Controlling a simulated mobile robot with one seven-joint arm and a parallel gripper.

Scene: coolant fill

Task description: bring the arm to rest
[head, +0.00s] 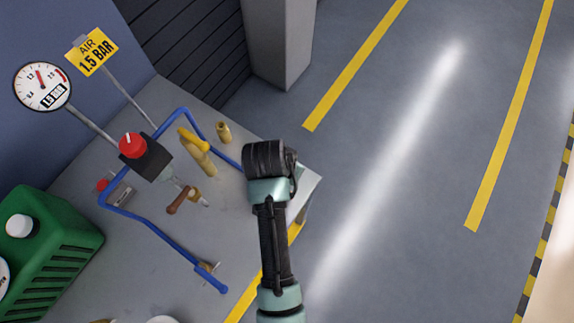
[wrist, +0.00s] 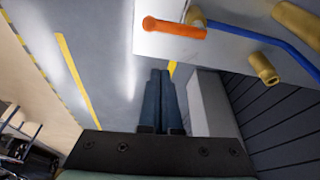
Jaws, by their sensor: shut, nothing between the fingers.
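My gripper (wrist: 160,74) shows in the wrist view as two dark blue fingers lying side by side, shut and empty. They point over the grey floor near the corner of the workbench, touching nothing that I can see. In the head view my arm (head: 272,240) reaches up from the bottom and bends near the bench's right corner. The fingers are hidden in that view.
The grey bench (head: 130,270) holds a blue tube frame (head: 160,232), a red-knobbed valve (head: 132,145), brass fittings (head: 222,132) and a green canister (head: 55,245). An orange handle (wrist: 174,28) is near my fingers in the wrist view. A pillar (head: 278,45) stands behind. Floor at right is clear.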

